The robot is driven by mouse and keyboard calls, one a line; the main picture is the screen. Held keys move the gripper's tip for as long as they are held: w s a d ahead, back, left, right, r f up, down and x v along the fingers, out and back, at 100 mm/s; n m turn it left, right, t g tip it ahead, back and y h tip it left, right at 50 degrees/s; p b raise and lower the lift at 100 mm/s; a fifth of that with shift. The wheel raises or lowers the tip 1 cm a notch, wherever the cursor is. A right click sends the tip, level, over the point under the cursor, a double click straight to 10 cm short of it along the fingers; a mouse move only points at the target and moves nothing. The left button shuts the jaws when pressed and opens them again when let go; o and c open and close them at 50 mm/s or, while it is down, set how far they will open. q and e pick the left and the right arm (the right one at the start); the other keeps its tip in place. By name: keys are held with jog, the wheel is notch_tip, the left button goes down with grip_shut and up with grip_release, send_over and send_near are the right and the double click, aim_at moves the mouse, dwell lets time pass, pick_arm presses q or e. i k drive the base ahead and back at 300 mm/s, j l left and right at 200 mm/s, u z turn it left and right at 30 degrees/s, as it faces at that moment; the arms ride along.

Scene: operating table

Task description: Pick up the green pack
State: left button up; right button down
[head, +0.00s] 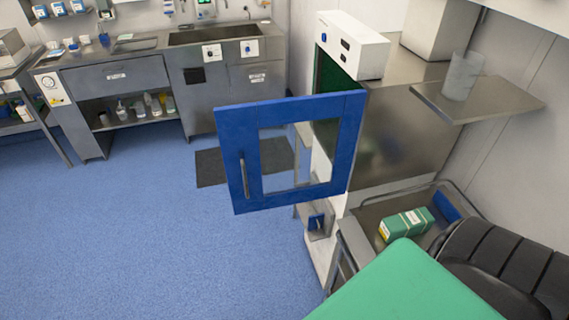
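The green pack (407,224) is a small green box with a white label band. It lies on a metal cart (371,213) at the lower right in the head view, and a blue item (446,206) lies just to its right. The pack's near lower side is close to the edge of a large green surface (410,290) in the foreground. Neither of my grippers is in view.
A blue-framed door with a window (235,160) stands open from a cabinet, left of the cart. A dark ribbed object (505,255) sits right of the cart. A wall shelf (480,99) holds a translucent beaker (461,77). Blue floor (150,240) at left is clear.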

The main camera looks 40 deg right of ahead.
aim_at(408, 223)
jog(key=z, duration=2.25)
